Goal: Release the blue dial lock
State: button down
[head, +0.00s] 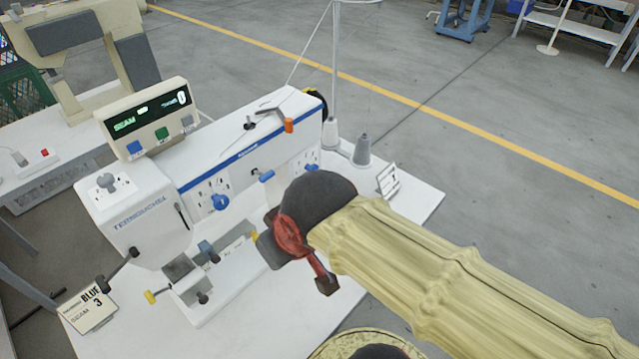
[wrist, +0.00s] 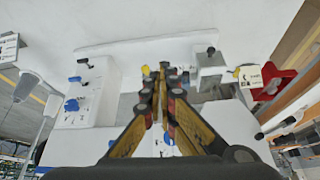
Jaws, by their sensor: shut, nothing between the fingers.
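A white sewing-machine-like press (head: 250,140) stands on a white table. On its front face are a round blue dial (head: 220,202), a blue lever-like knob (head: 267,175) and another blue knob (head: 311,167), partly hidden by my arm. I cannot tell which of them is the dial lock. In the wrist view, a large blue dial (wrist: 72,104) lies left of my gripper. My gripper (wrist: 163,72) is shut and empty, apart from the dial. In the head view my gripper (head: 295,248) hangs in front of the press, right of the dial, its tips partly hidden.
A display box (head: 148,118) sits on the press, with a blue button. A sign reading BLUE 3 (head: 88,305) stands at the table's front left. A grey thread cone (head: 362,150) stands at the back right.

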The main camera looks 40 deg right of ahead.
jog(key=w+d+m+p, duration=0.5)
jog(key=d+m+p, duration=0.3)
jog(key=d, duration=0.5)
jog(key=w+d+r+m+g+p, duration=0.1)
jog(key=w+d+m+p, duration=0.4)
jog(key=d, duration=0.8)
jog(key=m+p, duration=0.3)
jog(key=p, duration=0.2)
jog(key=shift+r+m+p, duration=0.25)
jog(key=shift+m+p, duration=0.1)
jog(key=shift+m, duration=0.05)
jog(key=shift+d, duration=0.1)
jog(key=shift+f, duration=0.1)
jog(key=x, duration=0.4)
jog(key=b+x, duration=0.1)
jog(key=x, duration=0.4)
jog(key=b+x, duration=0.1)
jog(key=x, duration=0.4)
jog(key=shift+s+a, duration=0.2)
jog(key=shift+a, duration=0.05)
jog(key=shift+s+f+b, duration=0.1)
jog(key=shift+f+b, duration=0.15)
jog(key=shift+b, duration=1.1)
